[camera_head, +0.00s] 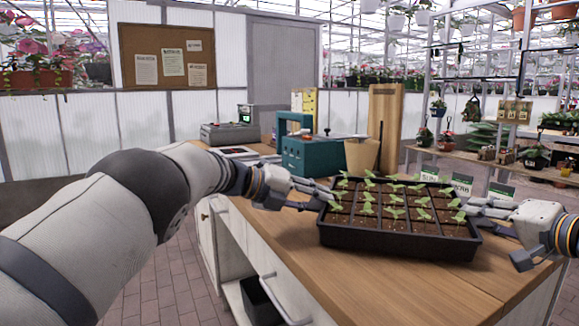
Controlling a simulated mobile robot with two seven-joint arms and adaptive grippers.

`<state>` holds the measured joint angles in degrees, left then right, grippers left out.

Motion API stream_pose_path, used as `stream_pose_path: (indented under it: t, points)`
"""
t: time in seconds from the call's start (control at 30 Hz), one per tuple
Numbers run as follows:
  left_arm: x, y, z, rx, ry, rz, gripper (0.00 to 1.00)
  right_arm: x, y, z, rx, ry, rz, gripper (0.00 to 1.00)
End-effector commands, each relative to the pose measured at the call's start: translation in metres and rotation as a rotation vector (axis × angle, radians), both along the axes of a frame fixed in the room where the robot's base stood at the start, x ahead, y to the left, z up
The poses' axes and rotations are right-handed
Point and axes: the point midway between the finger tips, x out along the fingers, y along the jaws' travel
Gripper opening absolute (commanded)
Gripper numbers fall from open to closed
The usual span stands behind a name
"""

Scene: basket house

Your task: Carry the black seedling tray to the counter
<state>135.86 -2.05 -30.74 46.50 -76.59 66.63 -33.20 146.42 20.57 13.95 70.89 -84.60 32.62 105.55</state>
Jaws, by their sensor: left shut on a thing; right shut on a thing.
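The black seedling tray (400,243) is at the wooden counter (300,262), over its top near the front. It looks level, and I cannot tell whether it rests on the wood or hangs just above it. It holds brown soil with several rows of green seedlings. My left gripper (325,196) is shut on the tray's left rim. My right gripper (478,212) is shut on the tray's right rim. The fingertips are partly hidden by the rim and leaves.
A teal machine (305,155), a grey register (230,132) and a tall wooden board (385,125) stand at the back of the counter. Small signs (462,184) stand behind the tray. A dark bin (262,300) sits below the counter. The counter's front left is bare.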

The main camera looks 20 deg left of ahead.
Motion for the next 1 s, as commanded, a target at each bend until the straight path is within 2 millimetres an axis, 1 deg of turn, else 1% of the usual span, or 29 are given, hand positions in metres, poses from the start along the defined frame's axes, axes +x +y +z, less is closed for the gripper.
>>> stream_pose_path:
  t: [0.03, 0.17, 0.2, 0.27, 0.67, 0.7, 0.77, 0.8, 0.83, 0.87, 1.0]
  points:
    - [-0.0009, -0.0069, 0.0018, -0.001, -0.008, -0.015, 0.0, -0.0018, 0.0081, 0.0011, -0.003, -0.009, 0.02, 0.0]
    - [-0.0008, -0.007, -0.0047, 0.0, -0.009, -0.015, 0.0, -0.0018, 0.0081, -0.0056, -0.003, -0.009, 0.02, 0.0]
    - [-0.001, -0.0067, -0.0061, 0.001, -0.007, -0.016, 0.32, -0.002, 0.008, -0.0074, -0.005, -0.006, 0.02, 0.31]
    - [-0.001, -0.0065, -0.006, 0.002, -0.007, -0.014, 0.46, -0.0019, 0.0072, -0.007, -0.004, -0.006, 0.017, 0.44]
    - [-0.0002, -0.0023, -0.006, 0.0, -0.004, -0.005, 0.46, -0.0003, 0.0021, -0.0055, -0.001, -0.006, 0.006, 0.44]
    - [-0.0002, -0.0021, -0.0061, 0.001, -0.004, -0.005, 0.49, -0.0002, 0.0019, -0.0055, -0.001, -0.006, 0.005, 0.44]
    - [-0.0002, -0.0019, -0.0062, 0.0, -0.003, -0.004, 0.63, -0.0002, 0.0017, -0.0055, -0.001, -0.006, 0.005, 0.44]
    - [-0.0002, -0.0017, -0.0062, 0.0, -0.003, -0.004, 0.72, -0.0001, 0.0015, -0.0055, 0.0, -0.006, 0.004, 0.44]
    - [-0.0002, -0.0017, -0.0064, 0.0, -0.003, -0.004, 0.79, -0.0001, 0.0014, -0.0055, 0.0, -0.005, 0.003, 0.44]
    - [-0.0002, -0.0016, -0.0065, 0.001, -0.003, -0.003, 0.8, 0.0, 0.0013, -0.0055, 0.0, -0.005, 0.003, 0.44]
    - [-0.0002, -0.0013, -0.007, 0.0, -0.002, -0.004, 0.8, 0.0, 0.001, -0.0057, 0.0, -0.005, 0.003, 0.44]
